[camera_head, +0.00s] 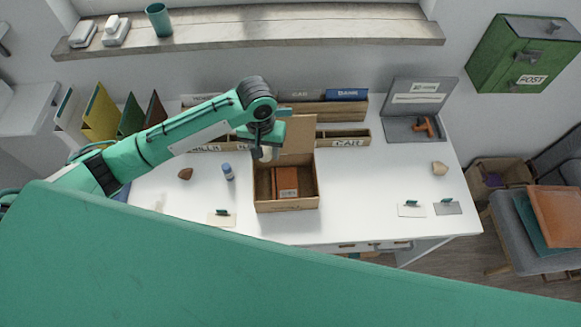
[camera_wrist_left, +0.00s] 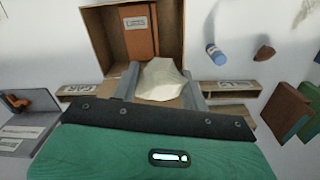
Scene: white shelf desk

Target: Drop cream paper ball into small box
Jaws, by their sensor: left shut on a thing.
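The cream paper ball (camera_wrist_left: 163,80) is pinched between the fingers of my left gripper (camera_wrist_left: 161,90) in the left wrist view. In the head view my left gripper (camera_head: 265,153) hangs above the back part of the small box, and the ball is mostly hidden there. The small box (camera_head: 287,205) is open cardboard, stands on the white desk, and has its back flap up. A brown book-like item (camera_head: 286,181) with a pale label is inside it. The box (camera_wrist_left: 97,35) also shows just beyond the ball in the left wrist view. My right gripper is not in view.
A tan lump (camera_head: 440,168) lies far right. Labelled wooden trays (camera_head: 343,139) line the back. The desk right of the box is mostly clear.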

